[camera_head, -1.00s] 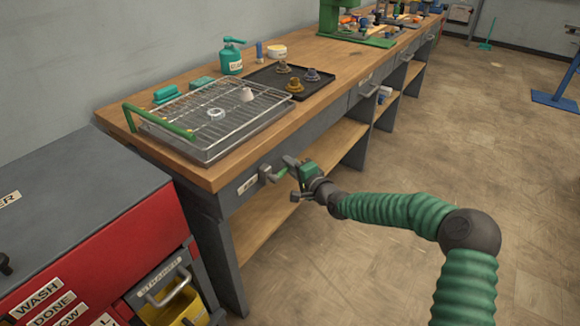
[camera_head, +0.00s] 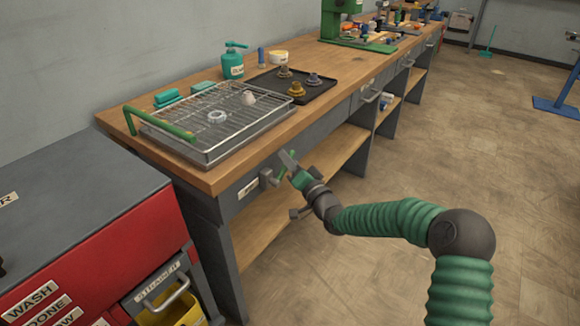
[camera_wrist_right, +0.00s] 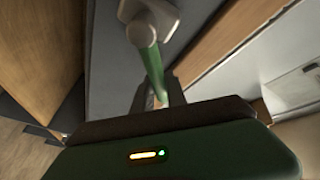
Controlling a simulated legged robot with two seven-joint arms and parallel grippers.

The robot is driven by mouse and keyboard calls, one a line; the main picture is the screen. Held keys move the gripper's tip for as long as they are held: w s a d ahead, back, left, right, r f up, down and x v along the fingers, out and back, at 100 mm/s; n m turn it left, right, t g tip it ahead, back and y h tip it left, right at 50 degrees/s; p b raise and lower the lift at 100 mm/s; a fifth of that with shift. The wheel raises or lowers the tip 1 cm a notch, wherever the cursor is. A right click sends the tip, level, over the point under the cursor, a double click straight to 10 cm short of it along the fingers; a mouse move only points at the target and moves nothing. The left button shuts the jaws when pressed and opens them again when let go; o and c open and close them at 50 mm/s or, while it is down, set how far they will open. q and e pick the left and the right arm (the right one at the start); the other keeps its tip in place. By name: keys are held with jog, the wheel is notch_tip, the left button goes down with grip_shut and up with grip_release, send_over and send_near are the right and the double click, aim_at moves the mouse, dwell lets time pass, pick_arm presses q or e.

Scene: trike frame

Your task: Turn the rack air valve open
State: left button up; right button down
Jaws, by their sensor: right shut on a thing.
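My right gripper (camera_head: 288,162) is at the lever, close in front of the bench edge. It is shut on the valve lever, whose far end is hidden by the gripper. My left gripper is not in view.
A wire rack over a tray (camera_head: 222,118) with a green handle (camera_head: 160,125) stands on the bench above the valve. A dark tray (camera_head: 262,84) with several knobs lies behind it. A red cabinet (camera_head: 100,255) stands at the left.

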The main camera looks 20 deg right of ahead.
jog(key=n, duration=0.1)
jog(key=s+a+n+t+y+b, duration=0.1)
jog(key=n, duration=0.1)
jog(key=shift+a+r+b, duration=0.1)
jog(key=shift+r+b, duration=0.1)
jog(key=shift+b, duration=0.1)
jog(key=shift+s+a+r+n+y+b, duration=0.2)
jog(key=shift+n+b, duration=0.1)
jog(key=shift+n, duration=0.25)
jog(key=shift+s+a+r+n+y+b, duration=0.1)
jog(key=shift+a+n+y+b, duration=0.15)
jog(key=shift+n, duration=0.3)
jog(key=shift+s+a+r+n+y+b, duration=0.15)
jog(key=shift+s+a+n+y+b, duration=0.35)
jog(key=shift+n, duration=0.7)
jog(key=shift+s+a+r+n+y+b, duration=0.2)
jog(key=shift+a+n+y+b, duration=0.15)
jog(key=shift+n+y+b, duration=0.65)
jog(key=shift+s+a+r+n+y+b, duration=0.1)
jog(key=shift+s+a+n+y+b, duration=0.3)
jog(key=shift+n, duration=1)
jog(key=c, duration=1.4)
grip_release()
jog(key=shift+w, duration=0.1)
jog(key=shift+c, duration=0.2)
jog(key=shift+o, duration=0.5)
jog(key=shift+r, duration=0.2)
